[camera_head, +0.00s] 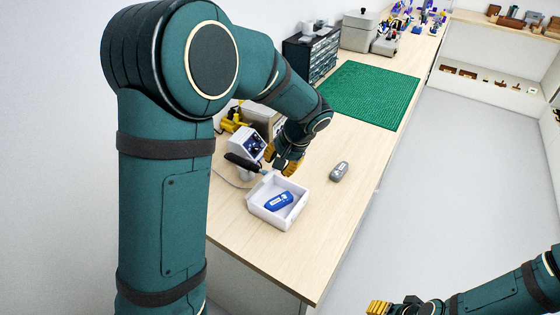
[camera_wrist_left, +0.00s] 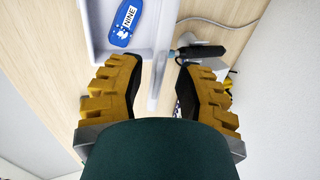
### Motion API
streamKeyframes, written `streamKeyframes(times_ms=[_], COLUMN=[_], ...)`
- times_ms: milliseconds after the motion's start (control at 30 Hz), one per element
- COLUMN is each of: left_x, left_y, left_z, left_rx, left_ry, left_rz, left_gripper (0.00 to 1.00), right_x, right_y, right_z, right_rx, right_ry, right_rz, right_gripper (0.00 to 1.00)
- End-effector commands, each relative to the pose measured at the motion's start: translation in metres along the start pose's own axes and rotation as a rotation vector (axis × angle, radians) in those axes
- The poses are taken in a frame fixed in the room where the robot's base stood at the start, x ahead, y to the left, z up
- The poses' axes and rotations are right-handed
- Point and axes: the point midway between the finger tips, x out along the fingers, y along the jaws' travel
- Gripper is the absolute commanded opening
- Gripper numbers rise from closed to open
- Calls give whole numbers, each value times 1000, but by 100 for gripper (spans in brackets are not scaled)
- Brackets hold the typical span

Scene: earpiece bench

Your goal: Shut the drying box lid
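The white drying box (camera_head: 252,206) stands on the bench with its top open. A blue case (camera_head: 279,201) lies inside it; in the left wrist view this case (camera_wrist_left: 125,22) reads "NINE". My left gripper (camera_head: 281,163) is just behind the box, pointing down. In the left wrist view its yellow-padded fingers (camera_wrist_left: 152,65) are spread apart. A thin pale strip (camera_wrist_left: 157,80) shows between them beside the box, perhaps the raised lid seen edge-on; I cannot tell whether a finger touches it. My right gripper (camera_head: 379,307) is low at the bottom edge, away from the bench, only partly seen.
A grey case (camera_head: 339,171) lies right of the box. A white device with a screen (camera_head: 248,143) and a black-ended tool (camera_head: 241,162) stand close behind-left of the box. A green mat (camera_head: 368,94) lies farther back. The bench in front of the box is clear.

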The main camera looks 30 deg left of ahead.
Motion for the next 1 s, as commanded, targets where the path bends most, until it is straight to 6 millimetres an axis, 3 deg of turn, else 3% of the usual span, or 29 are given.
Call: streamKeyframes(times_ms=[267, 700, 1000], left_x=[-8, -90, -119], left_y=[0, 0, 0], left_z=[-1, -1, 0], left_rx=[0, 0, 0], left_ry=[5, 6, 2], left_rz=[1, 2, 0], left_gripper=[34, 34, 34], right_x=[0, 0, 0], right_y=[0, 0, 0], right_z=[0, 0, 0], right_rx=[0, 0, 0], right_ry=[0, 0, 0], right_rz=[0, 0, 0], right_gripper=[47, 47, 47])
